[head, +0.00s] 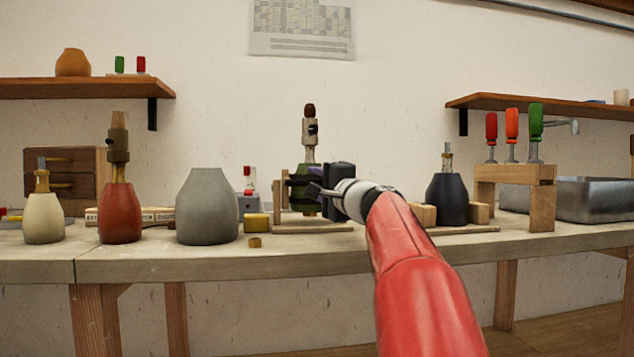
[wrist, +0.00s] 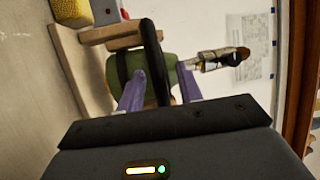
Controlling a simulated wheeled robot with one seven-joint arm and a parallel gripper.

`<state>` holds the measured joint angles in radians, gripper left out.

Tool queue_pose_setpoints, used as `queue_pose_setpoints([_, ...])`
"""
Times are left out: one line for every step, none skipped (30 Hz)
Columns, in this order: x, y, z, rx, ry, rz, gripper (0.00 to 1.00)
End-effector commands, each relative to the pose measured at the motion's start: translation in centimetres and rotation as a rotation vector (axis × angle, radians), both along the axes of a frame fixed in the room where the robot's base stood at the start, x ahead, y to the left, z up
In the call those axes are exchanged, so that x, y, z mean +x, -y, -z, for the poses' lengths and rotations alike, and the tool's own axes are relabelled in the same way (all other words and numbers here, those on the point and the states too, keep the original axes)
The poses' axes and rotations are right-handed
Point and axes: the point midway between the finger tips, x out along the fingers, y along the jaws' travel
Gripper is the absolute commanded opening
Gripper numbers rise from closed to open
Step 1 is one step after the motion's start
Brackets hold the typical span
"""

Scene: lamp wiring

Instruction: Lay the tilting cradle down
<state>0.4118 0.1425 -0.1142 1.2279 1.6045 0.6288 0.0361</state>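The tilting cradle (head: 278,204) stands at the middle of the bench on a flat wooden board (head: 312,229). It holds a green lamp body (wrist: 182,68) upright, with a brass neck, a pale socket (head: 310,130) and a brown top. My gripper (head: 308,183) is in front of the cradle and hides part of it. In the wrist view, its two purple fingers (wrist: 160,78) stand apart on either side of a black bar (wrist: 151,40) in front of the green body. A gap shows between bar and right finger.
A grey lamp body (head: 207,208) and a small yellow block (head: 257,222) stand left of the cradle. A dark lamp body (head: 447,200) between wooden blocks and a wooden screwdriver rack (head: 514,174) stand to the right. A metal tray (head: 597,200) is at the far right.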

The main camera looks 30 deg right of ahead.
Motion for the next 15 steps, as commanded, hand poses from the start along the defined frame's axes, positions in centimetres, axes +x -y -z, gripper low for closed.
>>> queue_pose_setpoints([0.01,-0.01,0.03,0.000,0.000,0.000,0.36])
queue_pose_setpoints([0.01,-0.02,0.04,0.000,0.000,0.000,0.36])
queue_pose_setpoints([0.01,-0.02,0.04,0.000,0.000,0.000,0.36])
queue_pose_setpoints([0.01,-0.02,0.05,0.000,0.000,-0.001,0.36])
queue_pose_setpoints([0.00,-0.02,0.05,0.000,0.000,-0.001,0.33])
queue_pose_setpoints([0.00,-0.03,0.05,0.000,0.000,-0.001,0.28])
queue_pose_setpoints([0.00,-0.03,0.05,0.000,0.000,-0.001,0.24])
queue_pose_setpoints([0.00,-0.03,0.05,0.000,0.000,-0.001,0.20])
queue_pose_setpoints([0.00,-0.03,0.05,0.000,0.000,-0.001,0.15])
queue_pose_setpoints([-0.01,-0.02,0.05,0.000,0.000,-0.001,0.11])
queue_pose_setpoints([-0.01,-0.02,0.05,0.000,0.000,-0.001,0.07])
queue_pose_setpoints([-0.01,-0.02,0.06,0.000,-0.001,-0.001,0.02])
queue_pose_setpoints([-0.01,-0.02,0.06,0.000,-0.001,-0.001,0.00])
queue_pose_setpoints([-0.01,-0.02,0.06,0.000,-0.001,-0.001,0.00])
queue_pose_setpoints([-0.01,-0.02,0.06,0.000,-0.001,-0.001,0.00])
